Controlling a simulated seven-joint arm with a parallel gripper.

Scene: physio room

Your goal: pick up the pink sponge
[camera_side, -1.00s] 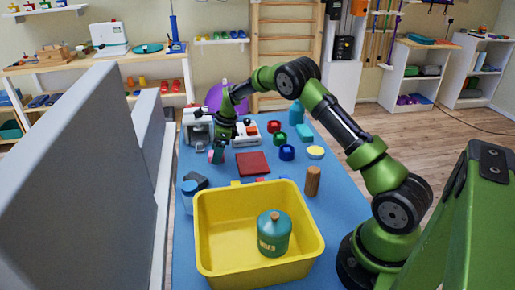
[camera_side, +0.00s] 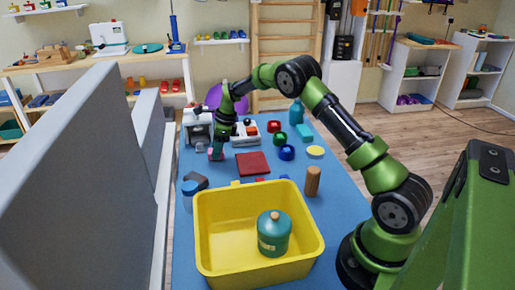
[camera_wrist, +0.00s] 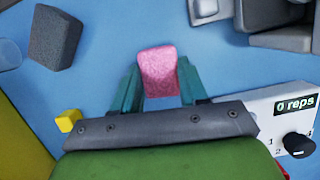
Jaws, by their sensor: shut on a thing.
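The pink sponge (camera_wrist: 159,72) is a small pink block between the two teal fingers of my gripper (camera_wrist: 160,88) in the wrist view. My gripper is shut on it. In the side view my gripper (camera_side: 217,152) is at the far left part of the blue table, and the pink sponge (camera_side: 215,154) shows only as a small patch at its fingertips. Whether the sponge touches the table or is just above it, I cannot tell.
A dark grey block (camera_wrist: 54,38) and a small yellow cube (camera_wrist: 68,120) lie nearby. A white device with a dial (camera_wrist: 290,120) is close on the right. A yellow bin (camera_side: 258,262) holding a green container (camera_side: 274,236) stands at the front. A red square (camera_side: 252,164) lies mid-table.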

